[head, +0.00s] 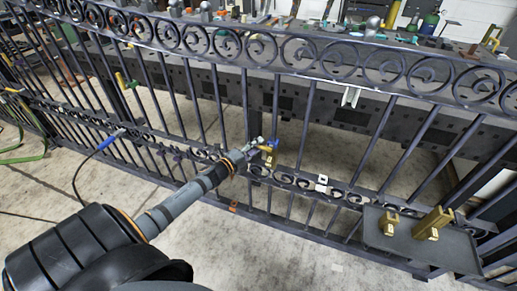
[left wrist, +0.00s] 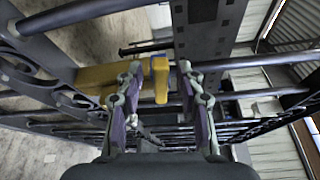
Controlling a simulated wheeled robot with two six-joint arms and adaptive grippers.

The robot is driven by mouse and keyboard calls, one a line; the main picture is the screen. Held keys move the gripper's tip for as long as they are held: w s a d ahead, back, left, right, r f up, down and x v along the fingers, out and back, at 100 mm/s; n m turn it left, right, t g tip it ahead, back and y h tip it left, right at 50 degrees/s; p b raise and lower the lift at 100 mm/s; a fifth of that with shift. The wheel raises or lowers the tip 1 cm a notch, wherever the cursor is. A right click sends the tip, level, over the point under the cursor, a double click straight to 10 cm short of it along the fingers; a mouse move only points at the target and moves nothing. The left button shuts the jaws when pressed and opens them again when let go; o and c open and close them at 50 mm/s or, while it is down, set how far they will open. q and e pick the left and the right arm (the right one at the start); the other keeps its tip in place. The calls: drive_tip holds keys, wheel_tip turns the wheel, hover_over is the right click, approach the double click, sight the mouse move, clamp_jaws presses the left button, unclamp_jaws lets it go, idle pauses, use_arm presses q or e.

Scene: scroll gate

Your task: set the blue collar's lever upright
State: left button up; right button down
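The blue collar (head: 274,143) is a small blue patch on an upright bar of the dark scroll gate (head: 246,112), near the middle of the head view. Yellow parts show next to it. My left gripper (head: 259,146) is right at this spot, partly covering it. In the left wrist view, my left gripper (left wrist: 160,72) is open. A yellow lever-like piece (left wrist: 160,82) lies between its fingertips, with a visible gap to the right finger. A larger yellow block (left wrist: 92,76) is behind the left finger. My right gripper is not in view.
A dark tray (head: 405,243) with yellow blocks (head: 432,222) hangs at the gate's lower right. A white clip (head: 322,184) is on the lower scroll band. A blue-ended tool with a cable (head: 108,141) is at left. A workbench (head: 330,115) stands behind the gate.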

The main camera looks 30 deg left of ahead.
use_arm(q)
drive_tip(key=shift+w+d, duration=0.15)
drive_tip(key=shift+w, duration=0.5)
clamp_jaws()
